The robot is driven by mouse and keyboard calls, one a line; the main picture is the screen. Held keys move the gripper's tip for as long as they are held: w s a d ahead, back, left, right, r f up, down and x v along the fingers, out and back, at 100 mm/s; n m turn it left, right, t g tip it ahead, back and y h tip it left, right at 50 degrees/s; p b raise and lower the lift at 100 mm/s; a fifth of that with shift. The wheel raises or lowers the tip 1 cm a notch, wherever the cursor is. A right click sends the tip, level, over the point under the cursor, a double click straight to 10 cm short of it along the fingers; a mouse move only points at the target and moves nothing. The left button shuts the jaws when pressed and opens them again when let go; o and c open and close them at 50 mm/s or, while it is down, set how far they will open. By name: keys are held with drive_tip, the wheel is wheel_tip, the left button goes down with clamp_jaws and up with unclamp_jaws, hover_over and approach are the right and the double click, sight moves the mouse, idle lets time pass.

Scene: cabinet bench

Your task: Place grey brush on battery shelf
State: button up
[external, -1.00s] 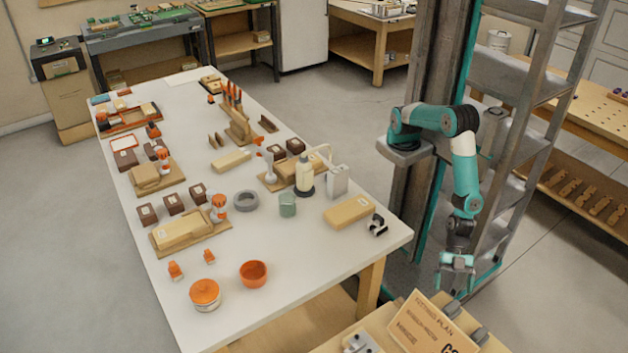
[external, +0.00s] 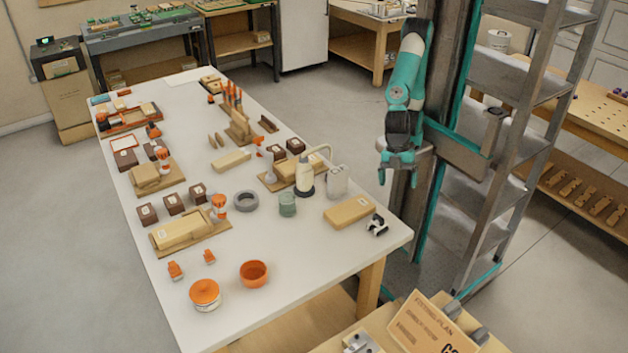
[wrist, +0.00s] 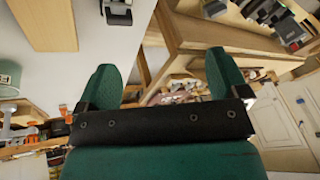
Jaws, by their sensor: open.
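My gripper (external: 397,172) hangs fingers-down in the air beyond the white table's right edge, in front of the column. In the wrist view my gripper (wrist: 163,82) has its two green fingers wide apart with nothing between them. I cannot pick out a grey brush for certain in either view. No shelf is clearly marked as the battery shelf; a grey metal shelf rack (external: 541,77) stands at the right of the external view, behind the column.
A wooden bench with a sign (external: 433,325) stands at front right.

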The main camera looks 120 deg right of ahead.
drive_tip(key=s+d+r+g, duration=0.1)
drive_tip(key=s+d+r, duration=0.2)
drive_tip(key=s+d, duration=0.5)
drive_tip(key=shift+s+d+r+n+g, duration=0.15)
drive_tip(key=shift+s+r+n+g, duration=0.2)
drive_tip(key=shift+s, duration=0.6)
drive_tip(key=shift+f, duration=0.15)
